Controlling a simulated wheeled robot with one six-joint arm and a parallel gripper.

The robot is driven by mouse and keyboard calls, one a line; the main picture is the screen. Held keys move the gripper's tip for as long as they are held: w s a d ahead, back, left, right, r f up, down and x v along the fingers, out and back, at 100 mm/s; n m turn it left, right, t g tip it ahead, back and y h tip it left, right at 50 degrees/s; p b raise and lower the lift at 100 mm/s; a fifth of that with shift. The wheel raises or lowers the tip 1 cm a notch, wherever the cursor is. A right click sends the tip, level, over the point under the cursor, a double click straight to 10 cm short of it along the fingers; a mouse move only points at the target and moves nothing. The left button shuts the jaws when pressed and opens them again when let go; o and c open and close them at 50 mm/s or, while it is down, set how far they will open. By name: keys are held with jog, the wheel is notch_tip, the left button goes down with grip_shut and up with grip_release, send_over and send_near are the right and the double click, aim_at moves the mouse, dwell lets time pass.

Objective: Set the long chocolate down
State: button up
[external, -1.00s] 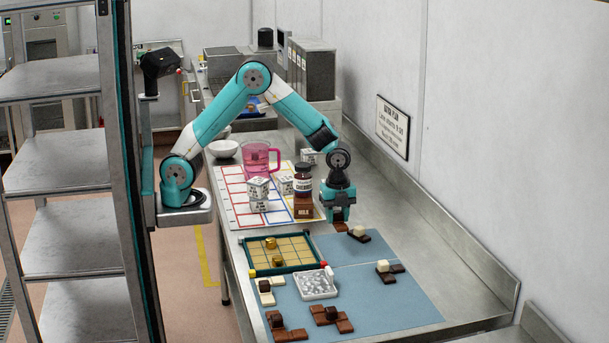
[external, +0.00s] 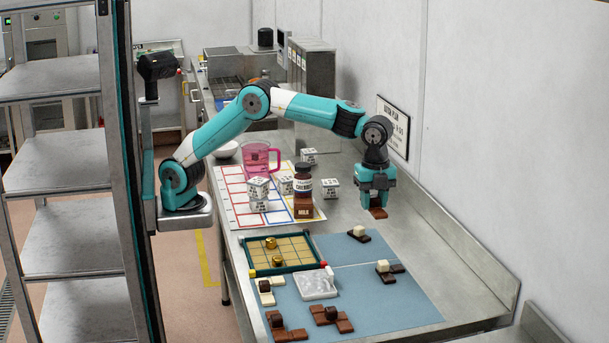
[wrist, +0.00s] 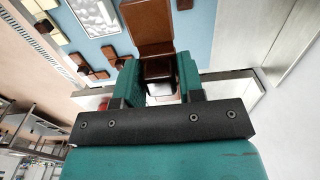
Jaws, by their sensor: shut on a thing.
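My gripper (external: 377,202) is shut on a long brown chocolate (external: 378,213), which hangs below the fingertips above the bare steel at the right of the bench. In the wrist view the long chocolate (wrist: 147,22) sticks out past my gripper (wrist: 159,82), with a darker brown lump between the fingers. Whether that lump is part of the same piece I cannot tell. Chocolate clusters stand on the blue mat (external: 345,250): a dark one with a white block (external: 358,235), another (external: 388,268), and several brown and white ones at the front left.
Behind stand a pink jug (external: 259,160), a dark bottle (external: 303,180) on a brown box and several printed cubes. The steel bench (external: 425,235) is bare at right, up to the wall.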

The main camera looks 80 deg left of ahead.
jog(key=s+d, duration=0.5)
jog(key=d, duration=0.8)
send_over(367, 311)
notch_tip(367, 311, down, 16)
jog(key=shift+f+p, duration=0.1)
jog(key=shift+p, duration=0.3)
jog(key=shift+f+p, duration=0.45)
jog(key=shift+f, duration=1.85)
jog(key=shift+f, duration=0.2)
jog(key=o, duration=1.1)
jog(key=shift+c, duration=0.2)
jog(key=shift+r, duration=0.15)
